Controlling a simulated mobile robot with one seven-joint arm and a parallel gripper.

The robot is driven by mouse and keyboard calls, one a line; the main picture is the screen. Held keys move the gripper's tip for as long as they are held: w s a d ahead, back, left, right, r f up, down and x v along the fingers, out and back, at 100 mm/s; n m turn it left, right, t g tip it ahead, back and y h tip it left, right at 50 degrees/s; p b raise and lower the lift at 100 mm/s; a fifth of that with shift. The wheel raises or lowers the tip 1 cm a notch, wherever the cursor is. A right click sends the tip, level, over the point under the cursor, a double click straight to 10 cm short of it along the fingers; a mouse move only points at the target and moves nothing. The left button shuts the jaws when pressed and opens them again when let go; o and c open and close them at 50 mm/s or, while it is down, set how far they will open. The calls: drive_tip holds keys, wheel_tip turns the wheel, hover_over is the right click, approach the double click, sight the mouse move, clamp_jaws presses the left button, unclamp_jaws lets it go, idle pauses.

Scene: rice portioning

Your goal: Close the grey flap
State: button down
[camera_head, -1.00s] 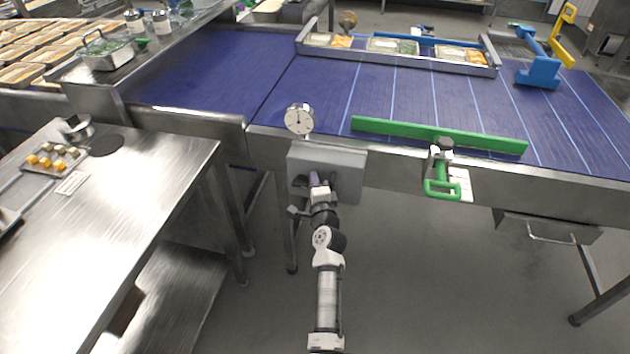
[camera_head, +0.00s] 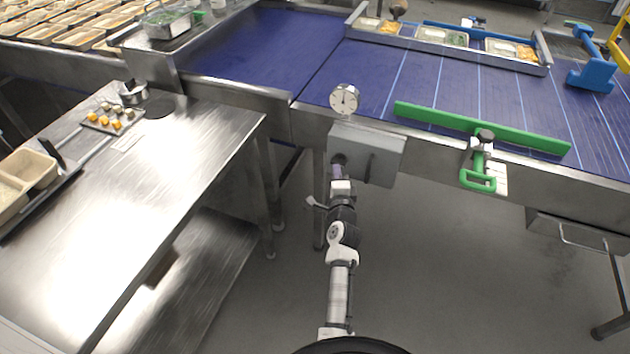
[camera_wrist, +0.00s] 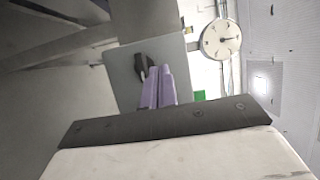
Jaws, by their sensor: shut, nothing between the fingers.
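The grey flap (camera_wrist: 125,75) shows as a flat grey plate with a black knob in the wrist view. In the head view it belongs to the grey box (camera_head: 385,150) on the conveyor's front edge. My gripper (camera_head: 338,167) is at the left part of the box's front. In the wrist view, my gripper's purple fingers (camera_wrist: 159,72) are together, in front of the plate and just right of the knob. Nothing shows between them. I cannot tell whether the fingertips touch the plate, or whether the flap is fully closed.
A round dial (camera_head: 344,98) stands above the box. A green bar (camera_head: 520,136) with a green-handled clamp (camera_head: 478,180) lies to the right along the blue conveyor (camera_head: 440,90). A steel table (camera_head: 150,185) stands left. Open floor lies below the box.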

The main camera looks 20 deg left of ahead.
drive_tip(key=s+a+p, duration=0.3)
drive_tip(key=s+a, duration=0.1)
drive_tip(key=shift+a, duration=0.35)
drive_tip(key=shift+f, duration=0.15)
